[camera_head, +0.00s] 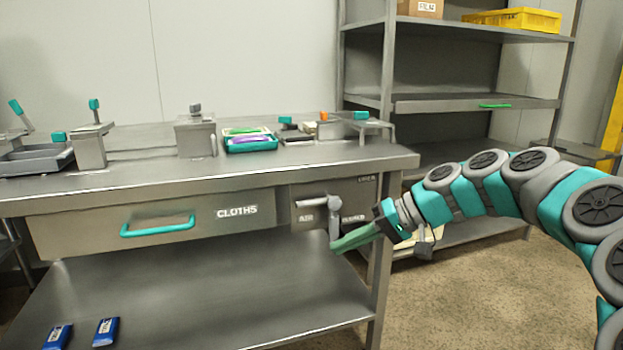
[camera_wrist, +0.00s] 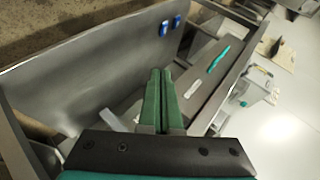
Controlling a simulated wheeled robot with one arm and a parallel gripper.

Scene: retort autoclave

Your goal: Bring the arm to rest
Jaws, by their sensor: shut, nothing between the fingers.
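My arm reaches in from the right in the head view. My gripper (camera_head: 352,240) points left at the right end of the steel table, close to a grey lever handle (camera_head: 334,218) on the panel marked AIR (camera_head: 360,200). I cannot tell whether it touches the lever. In the wrist view my gripper's green fingers (camera_wrist: 161,98) lie side by side, shut and empty, with the lower shelf and drawer front beyond.
The steel table (camera_head: 300,165) has a CLOTHS drawer (camera_head: 160,222), which looks closed. A teal tray (camera_head: 250,142) and several fixtures stand on top. Two blue packs (camera_head: 106,331) lie on the lower shelf. A shelving rack (camera_head: 470,105) stands behind; floor is open at the right.

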